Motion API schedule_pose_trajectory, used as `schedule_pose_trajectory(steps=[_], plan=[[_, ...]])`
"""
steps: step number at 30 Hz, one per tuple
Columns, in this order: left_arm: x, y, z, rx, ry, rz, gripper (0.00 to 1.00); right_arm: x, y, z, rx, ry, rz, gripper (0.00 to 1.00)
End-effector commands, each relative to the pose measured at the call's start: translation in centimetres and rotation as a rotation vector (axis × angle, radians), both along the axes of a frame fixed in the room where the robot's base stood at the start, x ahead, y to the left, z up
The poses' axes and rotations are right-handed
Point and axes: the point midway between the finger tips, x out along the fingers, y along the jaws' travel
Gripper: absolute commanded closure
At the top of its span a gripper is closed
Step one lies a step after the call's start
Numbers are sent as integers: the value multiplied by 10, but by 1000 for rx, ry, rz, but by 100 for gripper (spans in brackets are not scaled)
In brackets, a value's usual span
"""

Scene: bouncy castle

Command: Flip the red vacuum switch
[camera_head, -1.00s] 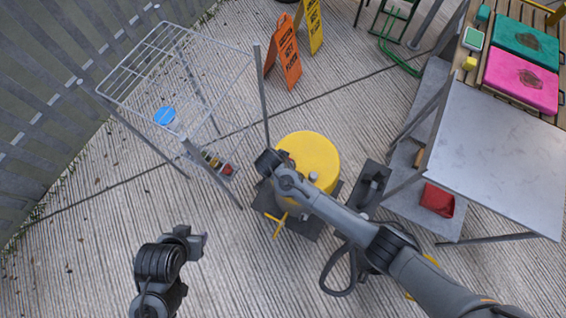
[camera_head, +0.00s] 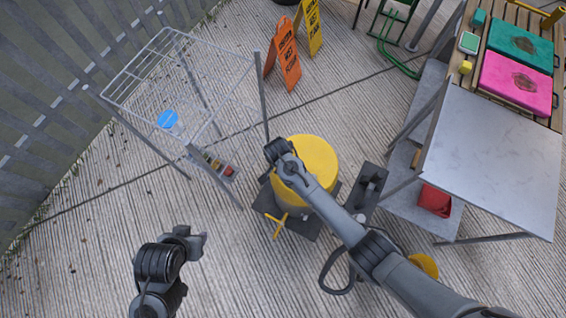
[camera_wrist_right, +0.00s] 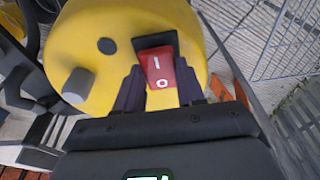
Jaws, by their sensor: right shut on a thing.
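The red vacuum switch (camera_wrist_right: 157,67), marked I and O, sits on a dark plate on the yellow vacuum lid (camera_wrist_right: 95,40). My right gripper (camera_wrist_right: 160,80) is shut on the switch, with one dark finger on each side of it. In the head view the yellow vacuum (camera_head: 318,158) stands on the ground, and my right wrist hides the switch and the fingertips. My left gripper (camera_head: 196,243) hangs apart from the vacuum, at the lower left. Its finger gap cannot be made out.
A wire rack (camera_head: 185,75) stands left of the vacuum, with a blue-lidded container (camera_head: 168,118) and small items on it. A metal table (camera_head: 495,160) is on the right. An orange caution sign (camera_head: 284,55) stands behind. Ground around my left gripper is clear.

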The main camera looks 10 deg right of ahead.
Motion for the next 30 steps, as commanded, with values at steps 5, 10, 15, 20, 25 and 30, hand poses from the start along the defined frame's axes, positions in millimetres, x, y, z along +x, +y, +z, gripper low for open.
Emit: schedule_pose_trajectory(steps=[5, 10, 15, 20, 25, 30], plan=[[0, 0, 12, 1, 0, -1, 57, 4, -1, 3, 73, 97, -7, 92], [0, 0, 13, 0, -1, 0, 57, 5, -3, 1, 118, 160, -4, 92], [0, -1, 14, -6, -1, 3, 57, 5, -3, 0, 131, 180, -2, 92], [0, -3, 14, -12, 0, 8, 57, 5, -4, 0, 131, 180, -1, 92], [0, -3, 14, -13, 0, 8, 57, 5, -4, 0, 131, 179, -1, 48], [0, -3, 14, -12, 0, 8, 57, 5, -3, 0, 131, 180, 0, 36]])
